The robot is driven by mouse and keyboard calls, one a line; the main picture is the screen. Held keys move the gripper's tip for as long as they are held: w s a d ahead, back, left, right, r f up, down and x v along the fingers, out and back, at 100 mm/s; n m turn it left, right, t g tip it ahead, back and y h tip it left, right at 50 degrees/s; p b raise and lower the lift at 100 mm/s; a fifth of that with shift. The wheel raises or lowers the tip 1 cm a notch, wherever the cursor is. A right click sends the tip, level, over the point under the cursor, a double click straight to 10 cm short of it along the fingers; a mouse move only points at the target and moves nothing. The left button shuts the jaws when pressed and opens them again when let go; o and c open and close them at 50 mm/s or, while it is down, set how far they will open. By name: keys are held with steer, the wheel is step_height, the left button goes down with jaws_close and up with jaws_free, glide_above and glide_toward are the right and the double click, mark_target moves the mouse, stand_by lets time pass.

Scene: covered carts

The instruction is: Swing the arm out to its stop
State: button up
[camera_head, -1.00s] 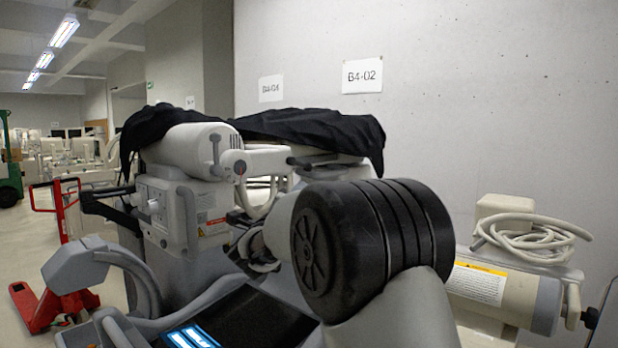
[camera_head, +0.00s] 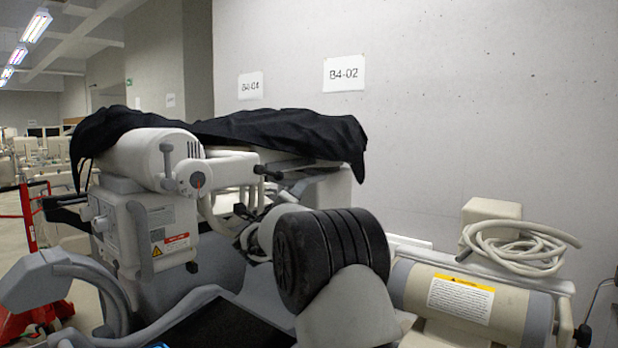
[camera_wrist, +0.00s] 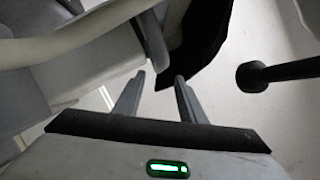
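A covered cart carries a pale jointed arm (camera_head: 230,167) that runs from a thick white cylinder (camera_head: 150,160) under a black cloth (camera_head: 290,130). A grey upright handle stands on the cylinder's end, and a dark handle (camera_head: 268,172) sticks out by the arm. My gripper (camera_head: 243,212) is beside the cart, just below the pale arm, partly hidden by my own dark ringed joint.
A beige cylinder with a warning label (camera_head: 460,297) and a coiled hose (camera_head: 515,245) stands at right. A grey curved part (camera_head: 50,275) is at lower left. A red pallet truck (camera_head: 35,318) is behind it. A concrete wall (camera_head: 480,110) closes the back.

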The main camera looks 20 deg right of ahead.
steer(key=p+x, duration=0.3)
steer(key=x, duration=0.6)
steer(key=shift+w+d+r, duration=0.15)
steer(key=shift+w+d, duration=0.05)
steer(key=shift+w, duration=0.15)
jaws_close()
